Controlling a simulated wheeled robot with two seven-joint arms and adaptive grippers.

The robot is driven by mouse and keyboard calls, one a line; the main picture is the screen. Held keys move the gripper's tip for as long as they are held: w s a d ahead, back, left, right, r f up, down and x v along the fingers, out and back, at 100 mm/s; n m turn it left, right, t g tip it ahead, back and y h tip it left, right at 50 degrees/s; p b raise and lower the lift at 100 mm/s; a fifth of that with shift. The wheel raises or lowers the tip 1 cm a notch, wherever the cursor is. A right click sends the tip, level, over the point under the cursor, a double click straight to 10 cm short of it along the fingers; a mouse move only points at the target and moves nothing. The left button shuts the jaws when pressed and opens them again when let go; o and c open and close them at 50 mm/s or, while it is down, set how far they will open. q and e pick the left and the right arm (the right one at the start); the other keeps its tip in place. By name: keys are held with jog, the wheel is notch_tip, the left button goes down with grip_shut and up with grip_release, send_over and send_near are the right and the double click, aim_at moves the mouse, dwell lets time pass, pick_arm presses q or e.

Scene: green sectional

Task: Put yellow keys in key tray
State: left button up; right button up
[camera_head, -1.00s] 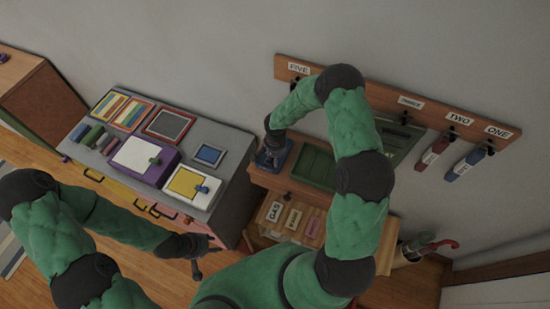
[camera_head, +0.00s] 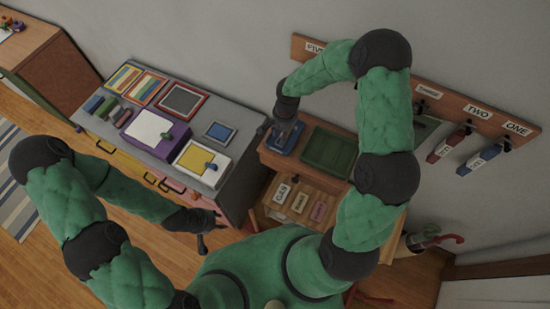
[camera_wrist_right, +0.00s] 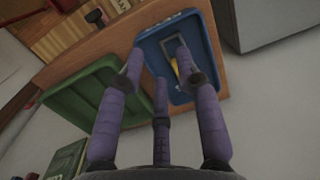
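The blue tray (camera_head: 276,146) sits at the left end of the wooden shelf, and it also shows in the right wrist view (camera_wrist_right: 207,85). A small yellow thing (camera_wrist_right: 175,66), likely the yellow keys, shows inside it, partly hidden by my fingers. My right gripper (camera_head: 286,128) is over the blue tray, its purple fingers (camera_wrist_right: 161,62) spread apart with nothing clearly between them. Whether a fingertip touches the yellow thing is unclear. My left gripper (camera_head: 208,232) hangs in front of the grey-topped cabinet, away from the tray; its finger opening is too small to judge.
A green tray (camera_head: 329,155) lies beside the blue one. A rack (camera_head: 455,105) with number labels is on the wall, with a red tag (camera_head: 447,146) and a blue tag (camera_head: 478,160) hanging. The grey cabinet (camera_head: 235,130) holds several boxes and frames.

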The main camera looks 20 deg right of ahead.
jog(key=s+a+f+n+y, duration=0.1)
jog(key=s+a+f+n, duration=0.1)
jog(key=s, duration=0.4)
jog(key=s+a+f+n+y, duration=0.1)
jog(key=s+a+f+n, duration=0.1)
jog(key=s+a+f, duration=0.3)
jog(key=s+a+f+n+y, duration=0.1)
jog(key=s+a+f, duration=0.3)
jog(key=s, duration=0.4)
jog(key=shift+s+a+f+n, duration=0.2)
jog(key=shift+s+a+n, duration=0.05)
jog(key=shift+a+n, duration=0.3)
notch_tip(320, 180, down, 16)
jog(key=b, duration=1.6)
jog(key=shift+f, duration=0.25)
